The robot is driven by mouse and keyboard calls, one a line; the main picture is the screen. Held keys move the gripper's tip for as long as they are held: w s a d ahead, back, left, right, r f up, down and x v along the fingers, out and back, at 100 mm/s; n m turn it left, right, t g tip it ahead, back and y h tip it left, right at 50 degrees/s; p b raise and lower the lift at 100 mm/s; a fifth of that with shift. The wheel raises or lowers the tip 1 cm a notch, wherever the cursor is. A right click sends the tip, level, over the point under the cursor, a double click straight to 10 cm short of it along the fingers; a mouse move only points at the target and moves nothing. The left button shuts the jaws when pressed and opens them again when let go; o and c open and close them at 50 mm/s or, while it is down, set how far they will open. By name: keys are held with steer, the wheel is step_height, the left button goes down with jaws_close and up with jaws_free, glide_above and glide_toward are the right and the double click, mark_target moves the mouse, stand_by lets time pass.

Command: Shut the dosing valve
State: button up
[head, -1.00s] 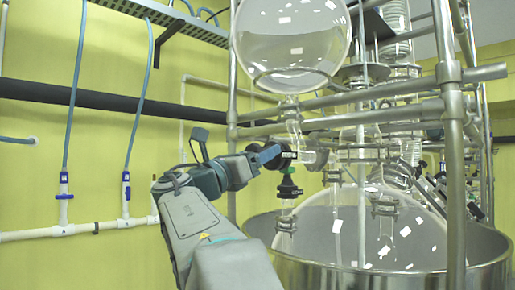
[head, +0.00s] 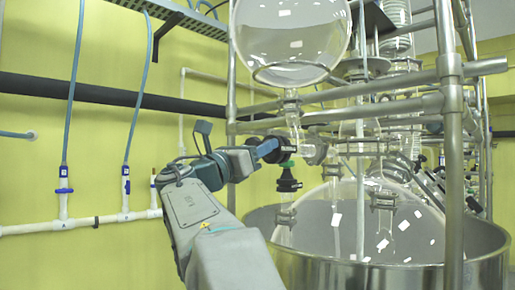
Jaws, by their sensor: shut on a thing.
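The dosing valve is on the glass line under the round glass vessel (head: 290,40), beside the metal frame. Its dark knob (head: 284,149) points left towards my arm. My gripper (head: 272,149) is at the knob and shut on it; the blue finger part shows, but the fingertips are partly hidden against the dark knob. A black fitting with a green part (head: 288,180) hangs just below the valve. The valve's inner position is too small to tell.
Metal frame tubes (head: 449,130) stand right of the valve. A large steel vessel (head: 400,268) with a glass reactor (head: 350,225) is below. White pipes (head: 95,223) and blue hoses (head: 139,85) run along the yellow wall at left.

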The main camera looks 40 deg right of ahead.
steer(key=shift+s+f+m+g+y+p, duration=0.1)
steer(key=shift+m+g+y+p, duration=0.7)
steer(key=shift+m, duration=2.95)
steer(key=shift+s+f+m+g+y+p, duration=0.2)
steer(key=shift+m+g+y, duration=1.1)
steer(key=shift+m, duration=2.5)
steer(key=shift+w+r+m+g+y+p, duration=0.1)
steer(key=shift+m+g+y+p, duration=0.95)
steer(key=shift+m, duration=2.7)
steer(key=shift+f+g+h+b, duration=0.1)
steer(key=shift+g+h+b, duration=0.25)
steer(key=shift+b, duration=0.1)
steer(key=o, duration=1)
